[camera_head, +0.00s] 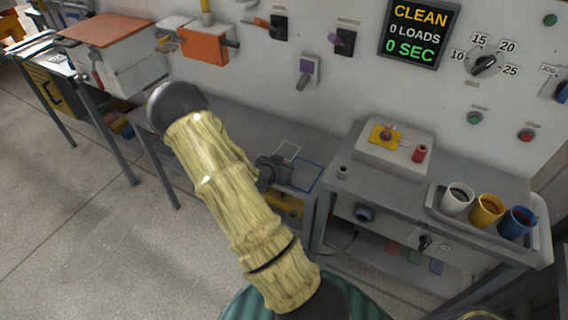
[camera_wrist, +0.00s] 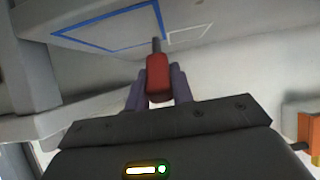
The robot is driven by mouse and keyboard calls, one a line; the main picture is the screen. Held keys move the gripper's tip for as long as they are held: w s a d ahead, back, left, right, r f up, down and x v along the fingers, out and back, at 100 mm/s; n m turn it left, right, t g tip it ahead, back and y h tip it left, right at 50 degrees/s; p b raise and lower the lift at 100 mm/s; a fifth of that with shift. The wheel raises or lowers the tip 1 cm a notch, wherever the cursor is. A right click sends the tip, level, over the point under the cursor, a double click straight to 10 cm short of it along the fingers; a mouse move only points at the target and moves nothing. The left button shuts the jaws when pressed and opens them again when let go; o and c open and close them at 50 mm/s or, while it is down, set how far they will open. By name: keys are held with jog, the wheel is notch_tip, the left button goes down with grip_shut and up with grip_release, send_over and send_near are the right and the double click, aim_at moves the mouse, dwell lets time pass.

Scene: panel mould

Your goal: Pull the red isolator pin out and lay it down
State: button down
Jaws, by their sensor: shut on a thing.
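The red isolator pin (camera_wrist: 158,78), a red grip with a thin dark shaft, is between the two fingers of my gripper (camera_wrist: 157,92) in the wrist view. My gripper is shut on it. The shaft points away from the gripper, toward a blue outline (camera_wrist: 112,42) on the grey bench surface. In the head view my gripper (camera_head: 270,172) is over the bench, just left of the blue outline (camera_head: 308,178). My arm hides part of the bench there, and the pin cannot be made out in that view.
A white outline (camera_head: 289,150) lies beside the blue one. To the right, a grey box (camera_head: 372,155) carries a yellow plate and a small red cylinder (camera_head: 420,153). White, yellow and blue cups (camera_head: 487,208) stand in a tray. Switches line the wall panel behind.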

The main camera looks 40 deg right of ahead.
dwell(0.4)
jog(key=c, duration=1.1)
grip_release()
jog(key=p+v, duration=0.1)
jog(key=v, duration=1.6)
jog(key=shift+s+a+r, duration=0.1)
jog(key=shift+s+r, duration=0.1)
jog(key=shift+s, duration=0.05)
